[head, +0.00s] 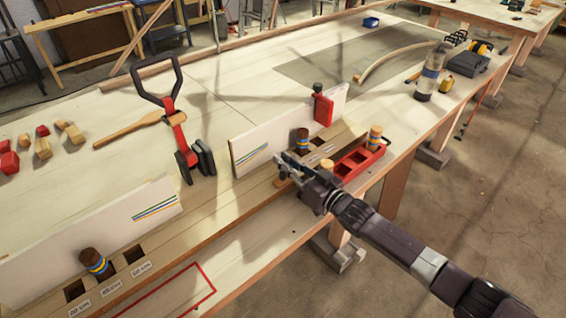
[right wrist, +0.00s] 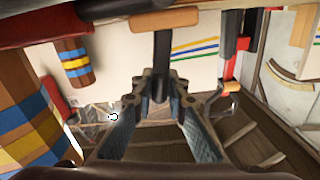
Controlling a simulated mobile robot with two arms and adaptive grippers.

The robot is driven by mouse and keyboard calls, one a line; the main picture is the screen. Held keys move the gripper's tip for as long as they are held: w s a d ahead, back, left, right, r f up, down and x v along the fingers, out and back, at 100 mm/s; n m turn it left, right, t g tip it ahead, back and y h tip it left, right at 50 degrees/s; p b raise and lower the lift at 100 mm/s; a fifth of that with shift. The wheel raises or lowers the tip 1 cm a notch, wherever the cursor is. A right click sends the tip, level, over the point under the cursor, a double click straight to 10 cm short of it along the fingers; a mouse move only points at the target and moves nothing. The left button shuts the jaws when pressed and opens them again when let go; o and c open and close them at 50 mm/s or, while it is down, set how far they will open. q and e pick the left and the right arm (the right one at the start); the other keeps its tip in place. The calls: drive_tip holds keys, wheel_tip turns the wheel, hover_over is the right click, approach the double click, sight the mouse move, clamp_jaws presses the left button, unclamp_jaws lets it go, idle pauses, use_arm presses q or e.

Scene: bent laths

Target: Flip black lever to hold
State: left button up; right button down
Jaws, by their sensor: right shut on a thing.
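My right gripper (head: 284,170) is at the near edge of the wooden slotted rail (head: 222,216), in front of the upright white panel (head: 246,147) with coloured stripes. In the right wrist view the gripper's fingertips (right wrist: 158,92) close on a dark, upright bar (right wrist: 162,52), which looks like the black lever. In the head view the lever cannot be told apart from the dark gripper. Its lower end and any hold marking are not readable. My left gripper is not in view.
A red tray (head: 346,168) with square pockets stands close to the right gripper, with striped wooden pegs (head: 302,140) nearby. A red tool with a black loop handle (head: 176,118) stands left.

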idle(0.3)
drive_tip(key=c, duration=1.9)
unclamp_jaws()
drive_tip(key=shift+d, duration=0.1)
drive_tip(key=v, duration=1.2)
